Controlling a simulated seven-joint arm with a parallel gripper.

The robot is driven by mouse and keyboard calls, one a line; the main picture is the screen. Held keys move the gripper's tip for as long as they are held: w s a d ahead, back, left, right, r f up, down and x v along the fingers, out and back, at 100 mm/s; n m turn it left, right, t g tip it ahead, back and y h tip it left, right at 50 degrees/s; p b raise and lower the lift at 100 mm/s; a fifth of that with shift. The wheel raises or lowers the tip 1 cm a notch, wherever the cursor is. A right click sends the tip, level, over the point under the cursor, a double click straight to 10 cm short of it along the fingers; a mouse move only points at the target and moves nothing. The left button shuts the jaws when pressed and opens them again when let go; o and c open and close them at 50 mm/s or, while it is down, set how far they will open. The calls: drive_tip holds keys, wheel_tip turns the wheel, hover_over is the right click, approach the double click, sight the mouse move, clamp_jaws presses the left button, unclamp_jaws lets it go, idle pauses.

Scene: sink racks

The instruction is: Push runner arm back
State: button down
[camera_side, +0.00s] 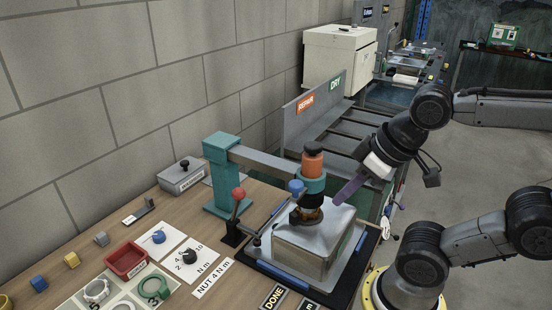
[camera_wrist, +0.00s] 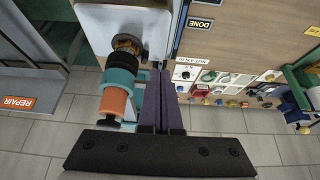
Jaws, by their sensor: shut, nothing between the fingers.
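The runner arm (camera_side: 262,160) is a grey beam reaching out from a teal post (camera_side: 221,175). Its end carries an upright tool with an orange body (camera_side: 313,164) and teal collar, over a brass-coloured fitting (camera_side: 306,215) on the upturned sink (camera_side: 322,236). The orange body (camera_wrist: 115,103) and teal collar (camera_wrist: 117,78) also show in the wrist view. My gripper (camera_side: 339,198), with purple fingers, is shut and empty, just right of the teal collar. In the wrist view its fingertips (camera_wrist: 160,72) lie close beside the collar; I cannot tell whether they touch.
A red-knobbed lever (camera_side: 238,193) stands left of the sink. A red tray (camera_side: 126,260), dials and labels lie on the bench at the left. Behind the runner arm, a grey panel marked REPAIR and DRY (camera_side: 318,106) edges a rack.

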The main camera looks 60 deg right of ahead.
drive_tip(key=c, duration=1.3)
unclamp_jaws()
drive_tip(key=shift+s+f, duration=0.1)
drive_tip(key=shift+o, duration=1.2)
drive_tip(key=shift+s, duration=0.3)
drive_tip(key=o, duration=0.5)
drive_tip(key=shift+m+g, duration=0.6)
drive_tip(key=shift+g, duration=0.1)
wheel_tip(320, 180, up, 4)
drive_tip(key=shift+o, duration=0.3)
drive_tip(key=w+r+m+g, duration=0.1)
drive_tip(key=w+r+g, duration=0.1)
drive_tip(key=r, duration=0.5)
drive_tip(key=shift+w, duration=0.9)
wheel_tip(320, 180, up, 2)
drive_tip(key=r+g, duration=0.1)
drive_tip(key=g, duration=0.1)
hover_over(297, 183)
drive_tip(key=shift+m, duration=0.4)
wheel_tip(297, 183, down, 15)
drive_tip(key=shift+a+r, duration=0.1)
drive_tip(key=shift+r, duration=0.1)
